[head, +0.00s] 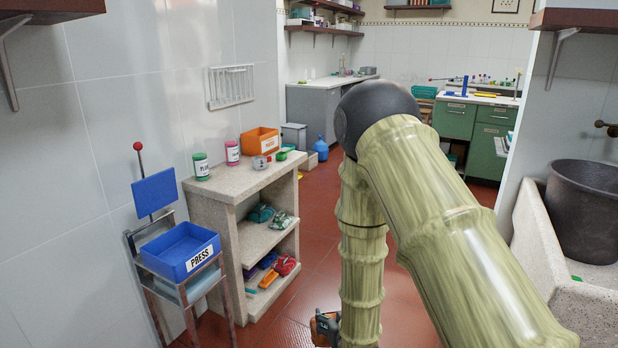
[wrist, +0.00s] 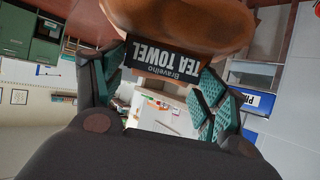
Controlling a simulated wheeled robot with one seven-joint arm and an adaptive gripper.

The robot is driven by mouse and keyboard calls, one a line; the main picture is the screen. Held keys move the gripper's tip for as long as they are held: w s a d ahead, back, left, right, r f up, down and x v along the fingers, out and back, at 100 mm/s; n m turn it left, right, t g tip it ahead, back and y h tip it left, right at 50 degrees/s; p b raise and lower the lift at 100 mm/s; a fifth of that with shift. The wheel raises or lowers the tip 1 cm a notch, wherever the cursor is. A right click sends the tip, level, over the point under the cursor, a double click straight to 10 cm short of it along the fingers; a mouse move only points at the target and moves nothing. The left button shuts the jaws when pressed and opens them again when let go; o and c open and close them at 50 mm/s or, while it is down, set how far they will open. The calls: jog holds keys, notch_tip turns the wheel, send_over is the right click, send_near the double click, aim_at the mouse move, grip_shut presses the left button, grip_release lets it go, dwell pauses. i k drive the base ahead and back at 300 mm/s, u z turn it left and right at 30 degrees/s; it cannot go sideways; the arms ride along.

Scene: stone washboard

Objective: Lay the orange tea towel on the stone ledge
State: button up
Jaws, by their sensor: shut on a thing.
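The orange tea towel (wrist: 185,28) shows large at the top of the wrist view, with a dark label reading "TEA TOWEL" upside down. My gripper (wrist: 163,70) has its green-padded fingers on either side of the label and is shut on the towel. A speckled stone shelf unit (head: 207,191) stands left, and a speckled stone basin (head: 535,230) stands right; I cannot tell which is the stone ledge.
The shelf top holds a green jar (head: 201,167), a pink jar (head: 232,152) and an orange bin (head: 260,141). A blue tray marked PRESS (head: 180,252) stands left of it. A dark bucket (head: 585,205) sits in the basin. Red floor (head: 318,225) is open between.

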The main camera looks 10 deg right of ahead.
aim_at(238, 179)
jog(key=z, duration=0.25)
jog(key=k, duration=0.5)
jog(key=u, duration=0.7)
jog(key=i, duration=1.95)
jog(key=z, duration=0.4)
